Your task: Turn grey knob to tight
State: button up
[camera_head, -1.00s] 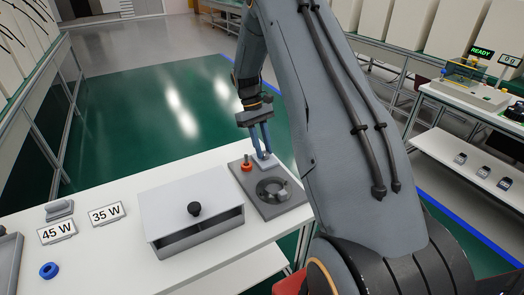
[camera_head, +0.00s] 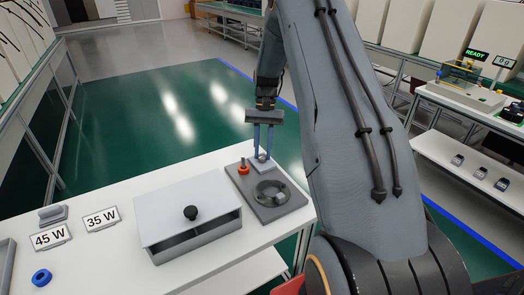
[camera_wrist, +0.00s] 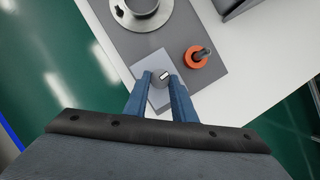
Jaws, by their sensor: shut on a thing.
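The grey knob (camera_wrist: 159,80) is a small round piece with a white mark on its face. In the wrist view it sits between the two blue fingers of my gripper (camera_wrist: 160,84), which is shut on it. The knob is over a light grey square block (camera_wrist: 157,97) at a corner of the dark grey plate (camera_head: 248,203). In the head view my gripper (camera_head: 263,155) points down at the plate's far end. The fingers largely hide the knob there. I see no readable tight marking.
An orange ring on a peg (camera_head: 243,169) stands close beside my gripper. A round metal fixture (camera_head: 271,192) is on the same plate. The 35 W (camera_head: 101,220) and 45 W (camera_head: 50,238) signs are farther left.

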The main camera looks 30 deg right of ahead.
jog(key=shift+m, duration=0.4)
jog(key=o, duration=1.1)
jog(key=shift+r, duration=0.15)
jog(key=b+v, duration=0.1)
jog(key=v, duration=0.6)
jog(key=shift+w+d+r+b, duration=0.1)
jog(key=shift+d+r+b, duration=0.15)
jog(key=shift+b, duration=0.15)
jog(key=shift+a, duration=0.15)
